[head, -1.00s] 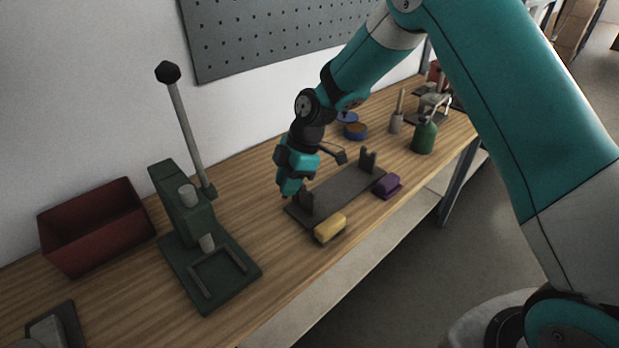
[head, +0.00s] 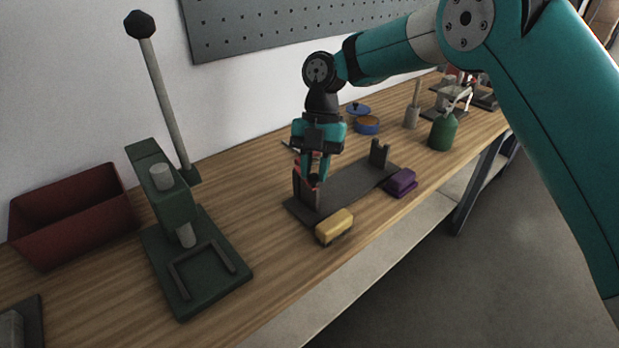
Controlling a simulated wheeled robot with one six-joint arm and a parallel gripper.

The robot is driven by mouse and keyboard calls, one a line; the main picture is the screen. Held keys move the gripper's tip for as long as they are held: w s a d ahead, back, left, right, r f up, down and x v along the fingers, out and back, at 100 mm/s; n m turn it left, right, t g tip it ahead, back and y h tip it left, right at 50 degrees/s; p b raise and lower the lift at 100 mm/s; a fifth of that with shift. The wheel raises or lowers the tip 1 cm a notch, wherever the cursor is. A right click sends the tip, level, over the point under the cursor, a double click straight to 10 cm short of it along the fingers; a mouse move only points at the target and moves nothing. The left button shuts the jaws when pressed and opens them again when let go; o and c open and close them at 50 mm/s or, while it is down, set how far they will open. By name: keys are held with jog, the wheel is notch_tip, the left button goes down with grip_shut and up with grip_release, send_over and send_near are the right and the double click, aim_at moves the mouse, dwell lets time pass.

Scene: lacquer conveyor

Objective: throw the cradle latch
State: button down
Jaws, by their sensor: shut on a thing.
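The cradle is a dark grey base plate (head: 347,187) on the bench with an upright bracket at each end. The right upright (head: 379,153) stands free. My gripper (head: 311,179) points down at the left upright (head: 303,194). Its red-tipped fingers are shut on a small dark part at the top of that upright, which I take to be the cradle latch. The fingers hide most of the latch, so its exact angle cannot be seen.
A yellow block (head: 334,224) and a purple block (head: 401,182) sit along the cradle's front side. A green lever press (head: 178,215) and a red bin (head: 75,215) stand left. A green bottle (head: 442,133) and blue pot (head: 367,125) stand beyond.

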jog(key=shift+w+d+n+h+b, duration=0.4)
jog(key=shift+d+n+h+b, duration=0.1)
jog(key=shift+n, duration=0.6)
jog(key=c, duration=0.9)
grip_release()
jog(key=shift+c, duration=0.2)
